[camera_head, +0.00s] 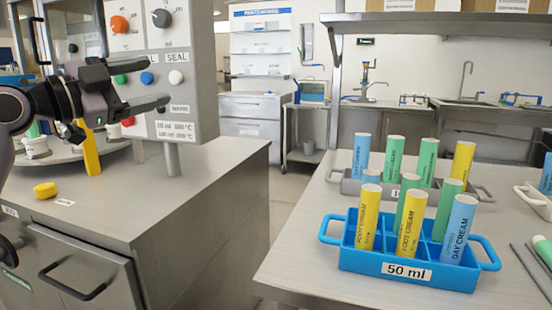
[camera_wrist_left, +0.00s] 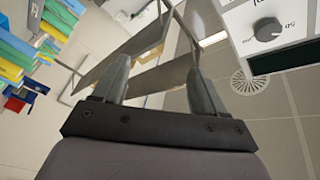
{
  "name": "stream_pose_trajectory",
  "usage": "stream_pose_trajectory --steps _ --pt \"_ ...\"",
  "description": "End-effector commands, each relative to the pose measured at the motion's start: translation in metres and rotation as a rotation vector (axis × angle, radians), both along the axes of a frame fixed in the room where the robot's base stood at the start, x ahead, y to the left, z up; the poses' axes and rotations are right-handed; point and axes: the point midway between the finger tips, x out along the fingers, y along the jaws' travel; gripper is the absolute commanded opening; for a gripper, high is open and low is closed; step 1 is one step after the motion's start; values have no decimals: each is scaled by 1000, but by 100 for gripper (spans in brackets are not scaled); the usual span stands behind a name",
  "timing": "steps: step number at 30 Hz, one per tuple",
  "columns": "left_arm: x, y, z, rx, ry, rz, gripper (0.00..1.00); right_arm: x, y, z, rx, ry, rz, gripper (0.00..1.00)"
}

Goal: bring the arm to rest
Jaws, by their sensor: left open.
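My left gripper (camera_head: 142,82) is in front of the filling and sealing machine (camera_head: 188,55) at the upper left, with its arm coming in from the left. Its jaws are open, and I see nothing held between them. The jaws also show in the left wrist view (camera_wrist_left: 158,62), with empty space between the fingers. A yellow tube (camera_head: 90,155) stands below and behind the gripper, apart from it as far as I can tell. My right gripper is not in view.
A yellow cap (camera_head: 45,190) lies on the left steel counter (camera_head: 150,195). A blue 50 ml rack (camera_head: 345,258) with several cream tubes stands on the right table (camera_head: 300,245). A grey rack (camera_head: 345,185) with more tubes is behind it. A floor gap separates counter and table.

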Motion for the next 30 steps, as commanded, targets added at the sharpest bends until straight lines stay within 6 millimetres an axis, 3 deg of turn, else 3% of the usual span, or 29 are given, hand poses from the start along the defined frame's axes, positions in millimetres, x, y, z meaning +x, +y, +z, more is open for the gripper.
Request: stream_pose_trajectory --steps 1,4,11,20,26,30 --pt "0 -14 -24 -20 -3 -51 72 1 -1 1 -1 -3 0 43" --pt "-6 -35 -59 -77 -36 -129 72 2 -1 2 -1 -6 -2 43" --pt "-24 -58 -133 -271 -74 -185 72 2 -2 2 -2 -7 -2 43" --pt "-47 -51 -232 -524 -3 -34 72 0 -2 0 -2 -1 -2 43" --pt "-71 -36 -318 -636 150 169 72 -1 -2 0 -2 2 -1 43" --pt "-99 -27 -385 -665 308 323 72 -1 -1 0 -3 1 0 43"
